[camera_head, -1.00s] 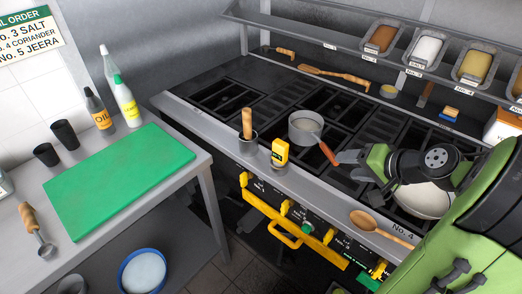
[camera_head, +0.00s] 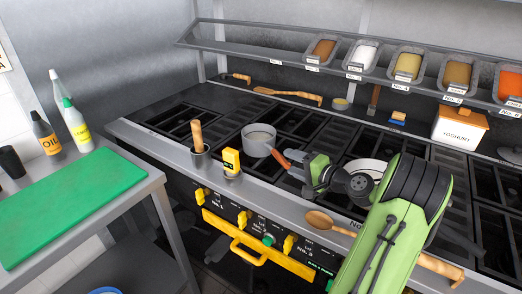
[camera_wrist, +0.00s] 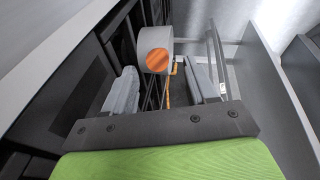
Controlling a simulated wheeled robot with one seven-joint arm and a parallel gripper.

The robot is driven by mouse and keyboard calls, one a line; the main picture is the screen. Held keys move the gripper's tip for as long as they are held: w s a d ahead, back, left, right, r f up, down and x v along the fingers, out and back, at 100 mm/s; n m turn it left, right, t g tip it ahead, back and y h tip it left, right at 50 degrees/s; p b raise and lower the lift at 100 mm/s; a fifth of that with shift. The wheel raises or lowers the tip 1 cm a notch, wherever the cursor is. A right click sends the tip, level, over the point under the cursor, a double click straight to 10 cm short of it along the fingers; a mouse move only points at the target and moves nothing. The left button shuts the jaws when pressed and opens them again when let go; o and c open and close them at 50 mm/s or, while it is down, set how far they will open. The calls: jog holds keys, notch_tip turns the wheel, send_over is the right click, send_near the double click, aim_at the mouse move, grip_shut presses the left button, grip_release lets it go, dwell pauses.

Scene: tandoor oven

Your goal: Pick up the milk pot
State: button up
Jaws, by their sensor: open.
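The milk pot (camera_head: 258,146) is a grey pan with pale contents, standing upright on the stove grates. Its orange-brown handle (camera_head: 280,157) points toward my gripper (camera_head: 294,168). My gripper is open, with its fingertips close to the handle's end. In the wrist view, the round orange handle end (camera_wrist: 159,62) shows between the two grey fingers of my gripper (camera_wrist: 160,72), with the grey pot wall (camera_wrist: 157,42) behind it. Gaps show on both sides, and I cannot tell how far the handle reaches between the fingers.
A cup with a wooden-handled tool (camera_head: 198,137) and a yellow bottle (camera_head: 231,160) stand on the stove's front edge, left of the pot. A white bowl (camera_head: 365,168) is partly behind my arm. A wooden spoon (camera_head: 320,219) lies in front. A shelf (camera_head: 270,47) runs above.

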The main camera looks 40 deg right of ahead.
aim_at(280, 157)
jog(key=b+x, duration=0.1)
jog(key=x, duration=0.5)
jog(key=shift+s+r, duration=0.1)
grip_shut()
dwell(1.1)
